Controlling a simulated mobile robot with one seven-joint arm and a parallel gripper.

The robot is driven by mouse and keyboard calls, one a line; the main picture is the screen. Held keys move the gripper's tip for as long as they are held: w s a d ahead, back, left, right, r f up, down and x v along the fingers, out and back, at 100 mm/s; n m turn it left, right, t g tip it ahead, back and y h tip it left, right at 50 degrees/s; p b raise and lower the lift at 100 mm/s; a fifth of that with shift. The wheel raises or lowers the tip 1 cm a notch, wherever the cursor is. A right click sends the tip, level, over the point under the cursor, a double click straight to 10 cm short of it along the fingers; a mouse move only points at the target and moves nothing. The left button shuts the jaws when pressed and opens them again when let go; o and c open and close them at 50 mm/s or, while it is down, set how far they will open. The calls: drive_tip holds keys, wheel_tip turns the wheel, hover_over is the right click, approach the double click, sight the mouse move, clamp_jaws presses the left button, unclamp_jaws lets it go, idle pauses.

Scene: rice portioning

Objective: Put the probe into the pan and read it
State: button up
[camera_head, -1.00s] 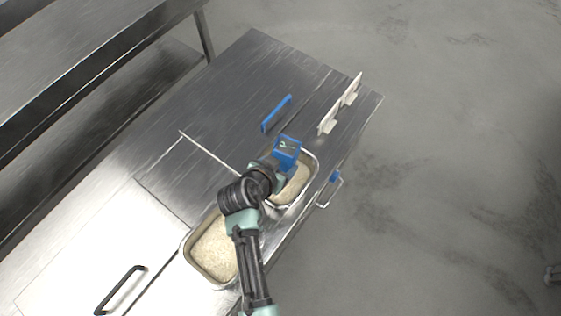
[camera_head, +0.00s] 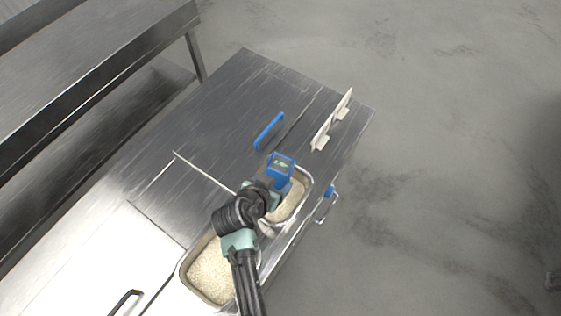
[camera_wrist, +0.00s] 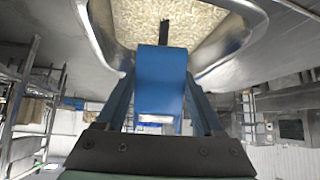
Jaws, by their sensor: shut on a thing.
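The probe is a blue boxy thermometer (camera_head: 281,168) with a small display on top. My gripper (camera_wrist: 161,100) is shut on its blue body, which stands between the two fingers in the wrist view. A dark stem (camera_wrist: 164,33) runs from the body toward the rice. The far pan (camera_head: 309,181) is a steel pan of pale rice, partly covered by my gripper in the head view. The probe is over this pan's far end. I cannot tell how deep the stem goes. The display shows a few light marks, too small to read.
A nearer pan (camera_head: 183,270) of rice sits beside my arm. A blue bar-like thing (camera_head: 269,131) and a white upright rack (camera_head: 332,120) stand on the steel counter (camera_head: 215,110). A blue-topped wire hook (camera_head: 328,195) hangs at the right edge.

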wheel_tip(320, 180, up, 12)
drive_tip(key=p, duration=1)
drive_tip(key=shift+r, duration=0.1)
